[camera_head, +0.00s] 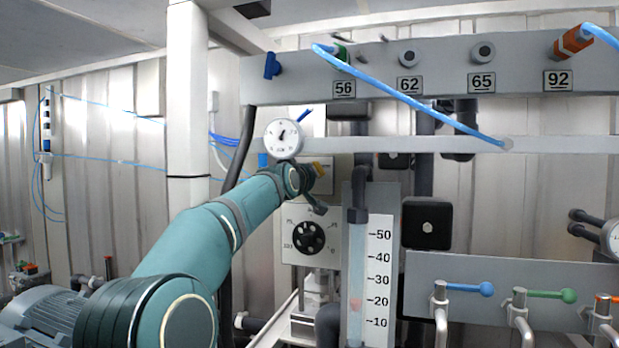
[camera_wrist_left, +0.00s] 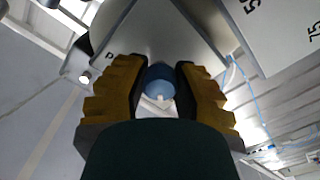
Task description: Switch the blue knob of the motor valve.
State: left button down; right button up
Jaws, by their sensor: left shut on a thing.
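The blue knob (camera_wrist_left: 160,82) shows in the left wrist view between the two yellow fingers of my left gripper (camera_wrist_left: 158,90), in front of a grey-white housing (camera_wrist_left: 155,40). The fingers are shut on it, one on each side. In the head view my left gripper (camera_head: 319,186) is at the wall equipment, just above the box with the black dial (camera_head: 308,238). There the knob is hidden behind my gripper and wrist. My right gripper is not in view.
A round gauge (camera_head: 284,138) sits just above my left wrist. A numbered panel (camera_head: 440,68) with a hanging blue hose (camera_head: 410,98) is above. A scaled tube (camera_head: 378,275) and a black box (camera_head: 427,223) stand to the right. Valve levers (camera_head: 470,289) are at lower right.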

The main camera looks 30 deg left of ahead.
pick_arm(q)
jog(key=shift+f, duration=0.1)
jog(key=c, duration=0.7)
grip_release()
